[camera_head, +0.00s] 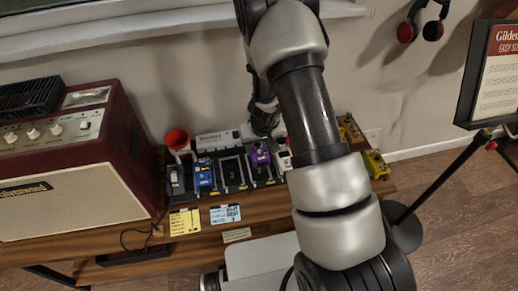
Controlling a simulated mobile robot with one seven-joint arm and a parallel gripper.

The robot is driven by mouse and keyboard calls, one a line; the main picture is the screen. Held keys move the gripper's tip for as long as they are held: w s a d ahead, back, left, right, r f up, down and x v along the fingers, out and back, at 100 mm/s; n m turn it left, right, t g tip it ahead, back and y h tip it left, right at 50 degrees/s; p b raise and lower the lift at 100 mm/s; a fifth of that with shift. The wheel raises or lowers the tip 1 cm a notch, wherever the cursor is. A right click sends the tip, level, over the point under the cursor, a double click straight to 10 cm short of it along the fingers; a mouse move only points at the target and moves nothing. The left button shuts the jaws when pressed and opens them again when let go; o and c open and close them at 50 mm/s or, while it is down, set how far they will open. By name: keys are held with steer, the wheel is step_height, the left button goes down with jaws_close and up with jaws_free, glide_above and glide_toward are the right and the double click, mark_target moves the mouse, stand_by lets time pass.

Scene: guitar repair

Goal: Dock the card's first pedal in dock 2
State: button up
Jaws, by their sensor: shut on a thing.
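My arm reaches over the bench, and the dark end with my gripper (264,128) is partly hidden behind the arm. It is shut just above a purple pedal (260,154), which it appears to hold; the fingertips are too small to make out. The purple pedal is at the dark pedalboard (236,187), over or in its right part; I cannot tell which. An outlined empty dock (232,172) lies left of it. A blue pedal (203,174) and a black-and-silver pedal (174,181) stand farther left. A yellow card (184,222) and a light-blue card (225,214) are at the bench's front edge, their text unreadable.
A red-and-cream amplifier (70,165) stands left. A red funnel-like cup (178,142) is behind the board. A white-and-red pedal (283,156) is close right of the purple one; a yellow pedal (376,164) is at the right end. A music stand (492,75) stands far right.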

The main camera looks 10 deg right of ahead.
steer(key=shift+f+b, duration=2.05)
steer(key=shift+f, duration=0.55)
steer(key=shift+f+b, duration=0.7)
steer(key=shift+b, duration=0.1)
steer(key=shift+f+b, duration=0.6)
steer(key=shift+b, duration=0.25)
steer(key=o, duration=1.4)
steer(key=shift+o, duration=0.5)
steer(key=shift+s, duration=0.1)
steer(key=o, duration=0.3)
